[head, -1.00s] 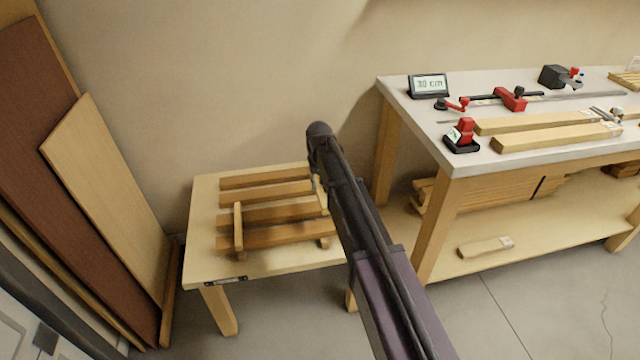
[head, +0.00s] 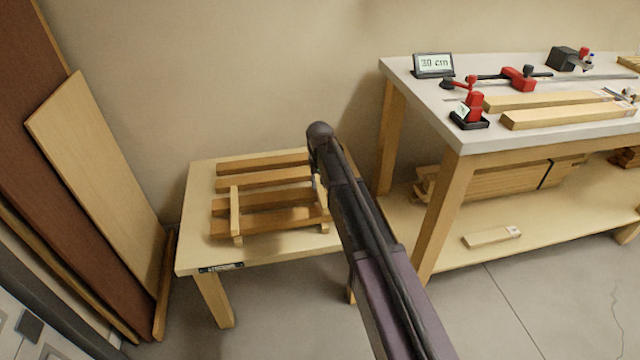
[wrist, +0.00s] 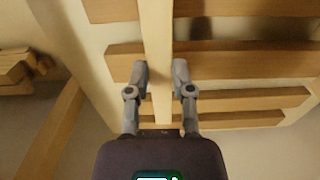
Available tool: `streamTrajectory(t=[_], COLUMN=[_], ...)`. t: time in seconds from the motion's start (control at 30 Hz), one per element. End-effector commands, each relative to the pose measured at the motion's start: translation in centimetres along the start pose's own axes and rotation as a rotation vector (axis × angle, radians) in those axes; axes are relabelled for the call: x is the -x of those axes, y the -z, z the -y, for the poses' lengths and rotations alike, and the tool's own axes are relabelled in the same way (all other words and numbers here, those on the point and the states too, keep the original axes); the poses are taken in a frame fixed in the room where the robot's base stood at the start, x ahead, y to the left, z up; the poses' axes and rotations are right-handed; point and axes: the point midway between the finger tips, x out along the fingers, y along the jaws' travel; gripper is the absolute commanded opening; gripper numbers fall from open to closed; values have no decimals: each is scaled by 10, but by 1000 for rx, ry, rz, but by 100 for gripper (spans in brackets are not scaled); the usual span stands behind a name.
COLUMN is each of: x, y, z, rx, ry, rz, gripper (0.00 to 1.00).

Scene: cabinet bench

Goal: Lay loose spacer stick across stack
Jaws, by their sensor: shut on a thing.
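The stack of brown boards (head: 264,181) lies in rows on a low wooden table (head: 190,250). One pale spacer stick (head: 235,212) lies across the front boards at their left end. The loose spacer stick (head: 322,194) is at the right end of the boards, beside my arm. In the wrist view my gripper (wrist: 161,82) is shut on this loose stick (wrist: 156,45), with one finger on each side. The stick runs crosswise over the boards (wrist: 220,101); I cannot tell whether it touches them. In the head view my arm hides most of the gripper.
A workbench (head: 420,98) stands at the right with a display (head: 433,65) reading 30 cm, red clamps (head: 470,105) and pale boards (head: 565,115). More boards (head: 510,180) lie on its lower shelf. Large panels (head: 95,150) lean on the wall at the left.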

Motion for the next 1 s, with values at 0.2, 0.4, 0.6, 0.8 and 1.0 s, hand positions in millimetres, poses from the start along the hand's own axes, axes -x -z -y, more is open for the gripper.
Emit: streamTrajectory(t=[0.2, 0.4, 0.6, 0.8, 1.0], x=[-14, -17, -16, -16, -17], y=[0, 0, 0, 0, 0], z=[0, -1, -1, -1, -1], rx=[0, -1, -1, -1, -1], ry=[0, 0, 0, 0, 0], rz=[0, 0, 0, 0, 0], gripper=[0, 0, 0, 0, 0])
